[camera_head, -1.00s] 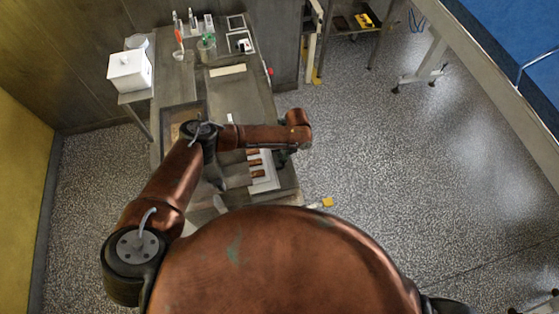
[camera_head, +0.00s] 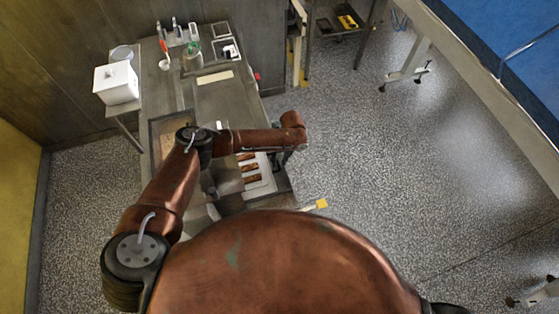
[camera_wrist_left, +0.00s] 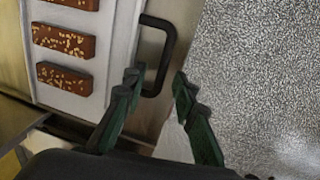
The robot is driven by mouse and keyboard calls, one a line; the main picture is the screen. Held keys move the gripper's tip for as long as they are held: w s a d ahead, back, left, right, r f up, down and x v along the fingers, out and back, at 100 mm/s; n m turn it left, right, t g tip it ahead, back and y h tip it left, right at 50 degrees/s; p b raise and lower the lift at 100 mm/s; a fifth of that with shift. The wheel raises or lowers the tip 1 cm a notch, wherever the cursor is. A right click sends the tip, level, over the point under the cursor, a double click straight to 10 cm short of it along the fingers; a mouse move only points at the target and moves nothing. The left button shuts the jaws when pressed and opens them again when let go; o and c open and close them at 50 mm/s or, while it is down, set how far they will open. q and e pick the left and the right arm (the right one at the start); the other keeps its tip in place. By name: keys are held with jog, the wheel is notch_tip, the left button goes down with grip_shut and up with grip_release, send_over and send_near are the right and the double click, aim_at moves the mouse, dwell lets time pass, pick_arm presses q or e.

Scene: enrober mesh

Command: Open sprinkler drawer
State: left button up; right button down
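A black U-shaped handle (camera_wrist_left: 166,48) stands out from the edge of a pale panel in the left wrist view. I cannot tell for sure whether it belongs to the sprinkler drawer. My left gripper (camera_wrist_left: 155,76) is open, with its green-black fingertips either side of the handle's near end. I cannot tell whether they touch it. In the head view my left gripper (camera_head: 286,156) hangs at the bench's right edge, mostly under my arm. My right gripper is not in view.
Brown nut-topped bars lie on a white tray (camera_head: 264,185) beside the handle. A yellow tag (camera_head: 321,203) sits near the bench corner.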

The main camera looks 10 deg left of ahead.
pick_arm(q)
jog(key=shift+r, duration=0.15)
notch_tip(320, 180, up, 12)
jog(key=d, duration=0.2)
jog(key=shift+w+f, duration=0.2)
jog(key=shift+w, duration=0.25)
